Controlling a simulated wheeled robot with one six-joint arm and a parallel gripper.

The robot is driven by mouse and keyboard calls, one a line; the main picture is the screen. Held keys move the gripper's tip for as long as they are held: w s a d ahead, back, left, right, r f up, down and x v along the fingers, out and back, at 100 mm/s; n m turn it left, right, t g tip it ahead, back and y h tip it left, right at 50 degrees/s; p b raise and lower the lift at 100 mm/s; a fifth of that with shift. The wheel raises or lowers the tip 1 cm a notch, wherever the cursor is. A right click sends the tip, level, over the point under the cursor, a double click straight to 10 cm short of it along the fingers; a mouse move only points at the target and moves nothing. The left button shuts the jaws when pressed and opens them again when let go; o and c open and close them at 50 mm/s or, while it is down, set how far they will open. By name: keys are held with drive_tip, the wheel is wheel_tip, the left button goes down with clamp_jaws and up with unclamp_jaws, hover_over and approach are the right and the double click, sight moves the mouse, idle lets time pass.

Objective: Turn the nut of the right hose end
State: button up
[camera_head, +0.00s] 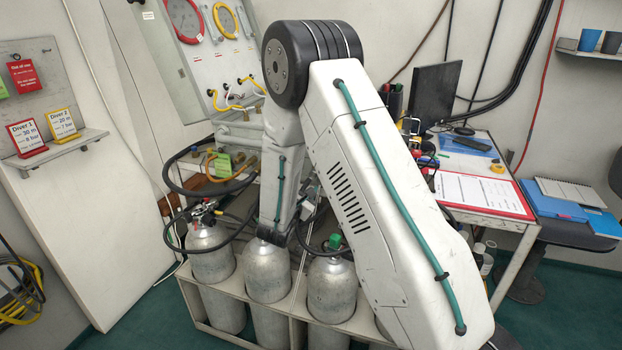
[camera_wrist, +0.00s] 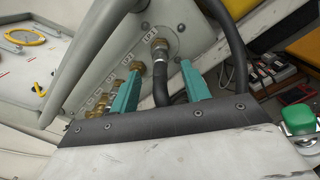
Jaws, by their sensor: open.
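In the wrist view, a hose end with a metal nut (camera_wrist: 160,48) sits on a round fitting in the grey panel (camera_wrist: 95,55). Its black hose (camera_wrist: 161,85) runs down between the teal fingers of my gripper (camera_wrist: 162,68). The gripper is open, one finger on each side of the hose, and the nut shows just beyond the fingertips. I see no clear contact between the fingers and the nut. I cannot tell from this view where another hose end is. In the head view my arm hides the nut and most of the gripper.
Several brass fittings (camera_wrist: 134,68) line the panel to the left of the nut. A second black hose (camera_wrist: 233,45) passes close to the right finger. A green knob (camera_wrist: 298,120) is at the lower right. Grey cylinders (camera_head: 267,272) stand in a rack below my arm; a desk (camera_head: 480,165) is at right.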

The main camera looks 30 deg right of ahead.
sight(314, 173)
drive_tip(key=x, duration=0.6)
drive_tip(key=shift+s, duration=0.1)
drive_tip(key=c, duration=1)
